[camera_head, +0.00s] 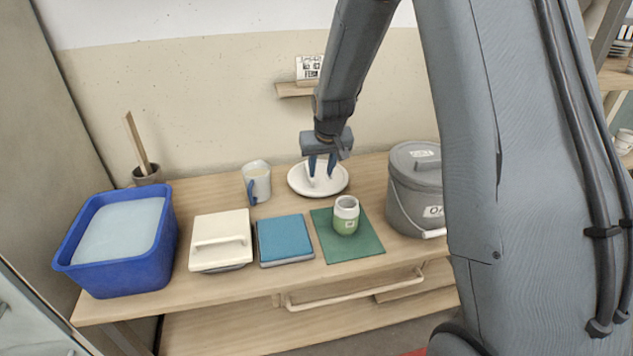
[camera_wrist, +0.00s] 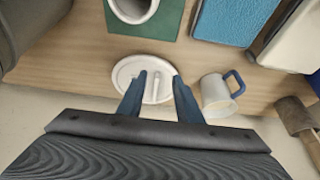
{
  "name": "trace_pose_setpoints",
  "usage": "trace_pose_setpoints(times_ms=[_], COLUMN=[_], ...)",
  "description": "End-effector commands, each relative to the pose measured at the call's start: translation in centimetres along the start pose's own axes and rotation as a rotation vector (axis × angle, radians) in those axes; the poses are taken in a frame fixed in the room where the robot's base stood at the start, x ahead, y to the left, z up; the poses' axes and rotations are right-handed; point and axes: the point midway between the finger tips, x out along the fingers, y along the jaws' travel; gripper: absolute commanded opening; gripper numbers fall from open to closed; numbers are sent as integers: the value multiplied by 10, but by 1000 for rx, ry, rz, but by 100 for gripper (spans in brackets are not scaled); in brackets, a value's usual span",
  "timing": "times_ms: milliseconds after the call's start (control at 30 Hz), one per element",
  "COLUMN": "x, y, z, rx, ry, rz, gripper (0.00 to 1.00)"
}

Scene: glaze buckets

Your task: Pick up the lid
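A white round lid (camera_head: 318,187) with a bar handle lies at the back of the wooden table in the head view. It also shows in the wrist view (camera_wrist: 126,73), with its handle (camera_wrist: 152,87) upright in the picture. My gripper (camera_head: 321,172) points down over this lid. Its two blue fingers (camera_wrist: 158,82) are apart, one on each side of the handle in the wrist view. Nothing is held between them. I cannot tell how far the fingertips are above the lid's surface.
A white mug (camera_head: 258,183) stands left of the lid, a grey lidded bucket (camera_head: 408,205) right. In front are a green-white jar (camera_head: 345,222) on a green mat (camera_head: 362,250), a blue pad (camera_head: 285,238), a cream square lidded container (camera_head: 220,228) and a blue tub (camera_head: 130,270).

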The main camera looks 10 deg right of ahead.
Motion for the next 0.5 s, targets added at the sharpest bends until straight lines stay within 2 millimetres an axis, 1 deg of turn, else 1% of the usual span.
trace_pose_setpoints(times_ms=[33,100,200,333,500], x=[24,47,72,91,105], y=[-1,-2,-3,-4,-4], z=[-18,-42,-68,-86,-94], rx=[-1,-1,0,-1,0], ry=[28,70,119,157,170], rz=[-1,-2,-3,-5,-5], gripper=[32,32,32,32,32])
